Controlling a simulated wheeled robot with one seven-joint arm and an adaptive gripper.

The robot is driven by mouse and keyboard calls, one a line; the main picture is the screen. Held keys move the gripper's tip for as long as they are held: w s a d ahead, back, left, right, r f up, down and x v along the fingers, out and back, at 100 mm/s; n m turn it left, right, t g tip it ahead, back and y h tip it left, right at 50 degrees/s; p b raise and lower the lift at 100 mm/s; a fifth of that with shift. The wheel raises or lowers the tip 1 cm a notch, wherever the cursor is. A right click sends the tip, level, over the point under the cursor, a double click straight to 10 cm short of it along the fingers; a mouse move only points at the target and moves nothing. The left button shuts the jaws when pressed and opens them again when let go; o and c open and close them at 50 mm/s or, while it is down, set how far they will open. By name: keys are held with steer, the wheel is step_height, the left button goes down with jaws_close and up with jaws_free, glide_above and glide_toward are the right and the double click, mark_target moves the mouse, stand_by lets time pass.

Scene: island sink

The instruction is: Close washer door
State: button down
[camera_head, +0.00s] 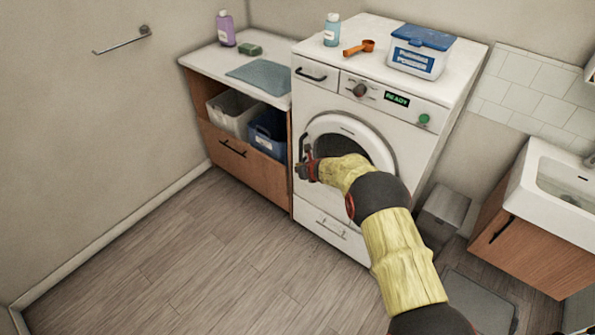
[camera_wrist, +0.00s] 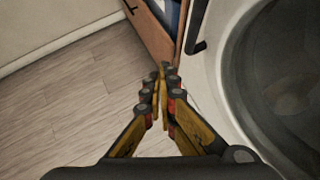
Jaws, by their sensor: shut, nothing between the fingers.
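The white washer (camera_head: 420,110) has a round front door (camera_head: 318,127) with a white ring and dark glass. The door lies close to the washer's front; I cannot tell whether it is fully latched. A black handle (camera_head: 304,143) is on the door's left side; in the wrist view the handle (camera_wrist: 196,35) is right of and beyond my fingertips. My gripper (camera_head: 306,166) is shut and empty, just below the handle, at the door's left edge. In the wrist view, my gripper (camera_wrist: 165,70) has its fingertips together, with the glass (camera_wrist: 285,85) to the right. My arm hides the door's lower part.
A wooden cabinet (camera_head: 235,150) with baskets adjoins the washer's left side. A bottle, an orange scoop (camera_head: 359,48) and a powder box (camera_head: 420,52) stand on the washer. A bin (camera_head: 443,212) and a sink (camera_head: 555,185) are at right. The floor at left is clear.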

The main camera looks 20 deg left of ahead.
steer(key=s+d+r, duration=0.1)
steer(key=s+r, duration=0.3)
steer(key=shift+s, duration=0.2)
stand_by(0.3)
steer(key=s+f+n+g, duration=0.3)
steer(key=s+f+n, duration=0.1)
steer(key=s+n, duration=0.4)
steer(key=s+d+r+n+g, duration=0.2)
steer(key=s+d+r+n, duration=0.2)
steer(key=s+r+n, duration=0.35)
steer(key=s+d+r+n+t+h, duration=0.1)
steer(key=s+d+r+n+h, duration=0.1)
steer(key=s+d+r, duration=0.7)
steer(key=s+d+r+n+t+h, duration=0.1)
steer(key=s+d+r+n, duration=0.4)
steer(key=s+d+r, duration=0.5)
steer(key=s+d+r+n+t+h, duration=0.1)
steer(key=s+d+r+n+h, duration=0.2)
steer(key=s+d+r, duration=0.6)
steer(key=s+d+n, duration=0.1)
steer(key=s+d, duration=0.1)
steer(key=d, duration=1.3)
steer(key=shift+s+r+t+h, duration=0.2)
steer(key=shift+r+t+h, duration=0.1)
steer(key=shift+t+h, duration=0.1)
